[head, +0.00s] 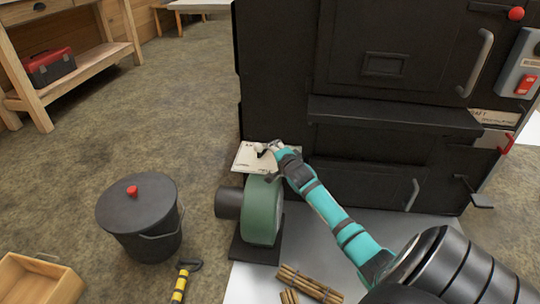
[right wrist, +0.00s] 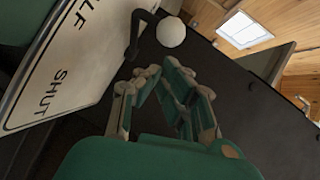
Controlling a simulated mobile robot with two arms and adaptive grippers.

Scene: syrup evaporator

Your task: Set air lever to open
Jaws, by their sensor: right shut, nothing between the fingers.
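The air lever is a dark bent rod with a white ball knob (right wrist: 171,32), just beyond my right gripper's fingertips in the right wrist view. It stands beside a white label plate (right wrist: 80,60) that reads "SHUT" and, partly cut off, "HALF". The open mark is not readable. In the head view the plate (head: 248,161) lies above the green blower housing (head: 262,212), by the evaporator's left side. My right gripper (head: 270,149) is over the plate's right part, close to the lever. The right gripper (right wrist: 160,78) is shut and empty. My left gripper is out of view.
The black evaporator (head: 375,145) fills the back right, with door handles and a red lever (head: 507,142). A lidded bucket (head: 138,208), a yellow-black tool (head: 182,283), a wooden crate (head: 38,280) and sticks (head: 308,284) lie around.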

